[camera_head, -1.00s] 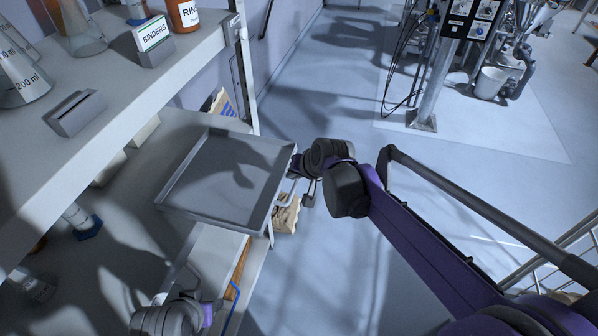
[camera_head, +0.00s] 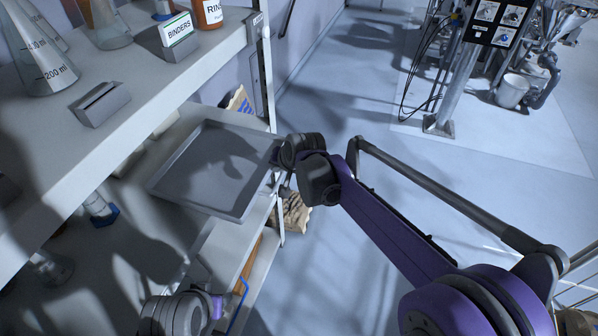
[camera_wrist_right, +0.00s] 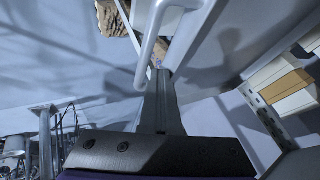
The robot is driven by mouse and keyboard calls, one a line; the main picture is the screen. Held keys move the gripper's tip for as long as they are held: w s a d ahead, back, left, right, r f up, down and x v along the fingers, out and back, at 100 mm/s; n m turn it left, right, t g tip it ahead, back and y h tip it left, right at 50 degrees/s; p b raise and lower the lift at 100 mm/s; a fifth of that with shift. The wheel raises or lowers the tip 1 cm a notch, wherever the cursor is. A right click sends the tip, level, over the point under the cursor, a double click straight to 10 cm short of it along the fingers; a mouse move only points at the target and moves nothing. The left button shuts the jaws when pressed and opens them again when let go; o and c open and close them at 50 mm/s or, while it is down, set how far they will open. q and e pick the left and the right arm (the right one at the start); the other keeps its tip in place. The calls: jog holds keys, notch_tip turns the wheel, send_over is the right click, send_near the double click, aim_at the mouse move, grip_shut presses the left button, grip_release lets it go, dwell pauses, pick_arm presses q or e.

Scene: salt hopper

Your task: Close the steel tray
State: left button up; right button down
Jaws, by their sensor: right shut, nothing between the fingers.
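The steel tray (camera_head: 190,172) is a shallow, empty grey tray in the shelf unit below the top shelf, and its outer end sticks out past the shelf's front. My right gripper (camera_head: 285,188) is at this outer end, shut and empty. In the right wrist view the shut fingers (camera_wrist_right: 161,78) lie beside a pale bent bar handle (camera_wrist_right: 150,42), very close to it; I cannot tell whether they touch. My left gripper (camera_head: 182,314) is at the bottom left, in front of the shelf; its fingertips are not clear.
The top shelf (camera_head: 140,90) holds flasks, a BINDERS label holder (camera_head: 172,38) and an orange bottle (camera_head: 207,14). A shelf post (camera_head: 268,70) stands behind the tray. A brown sack (camera_head: 293,213) is below its outer end.

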jog(key=p, duration=0.1)
send_near(238, 161)
jog(key=x, duration=0.5)
jog(key=shift+d+f, duration=0.1)
jog(key=shift+d, duration=0.25)
jog(key=shift+w+a, duration=0.15)
jog(key=shift+a, duration=0.1)
pick_arm(q)
jog(key=shift+d+r, duration=0.1)
jog(key=shift+r, duration=0.7)
jog(key=shift+w, duration=0.1)
pick_arm(e)
jog(key=shift+a, duration=0.1)
